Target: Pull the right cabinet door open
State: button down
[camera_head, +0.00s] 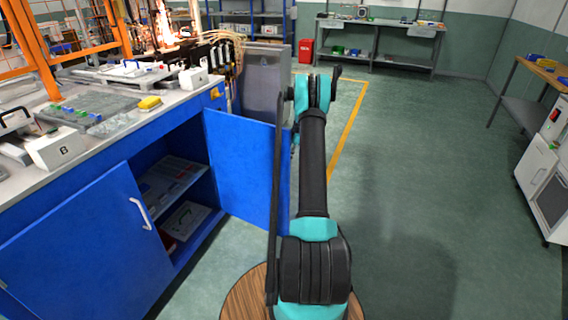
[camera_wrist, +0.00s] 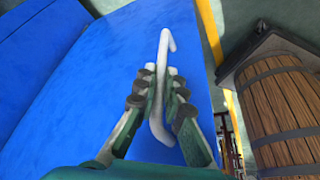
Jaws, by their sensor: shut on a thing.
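The right cabinet door (camera_head: 245,165) is a blue panel standing swung out from the blue cabinet in the head view. Its inner side and the shelves behind it show. In the wrist view the blue door (camera_wrist: 125,60) fills the middle, with a white bar handle (camera_wrist: 164,45) on it. My gripper (camera_wrist: 160,80) is shut on this handle, its dark pads on both sides of the bar. In the head view my arm hides the gripper and this handle. The left cabinet door (camera_head: 85,240) is closed, with a white handle (camera_head: 141,213).
The open cabinet's shelves (camera_head: 175,175) hold some boxes. The worktop (camera_head: 130,122) above carries trays, a yellow item (camera_head: 149,102) and white boxes. A grey panel (camera_head: 263,80) stands beyond the door. Green floor (camera_head: 420,170) to the right is clear.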

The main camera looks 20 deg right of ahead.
jog(key=shift+w+a, duration=0.1)
jog(key=shift+w, duration=0.05)
jog(key=c, duration=1.6)
grip_release()
jog(key=v, duration=1.2)
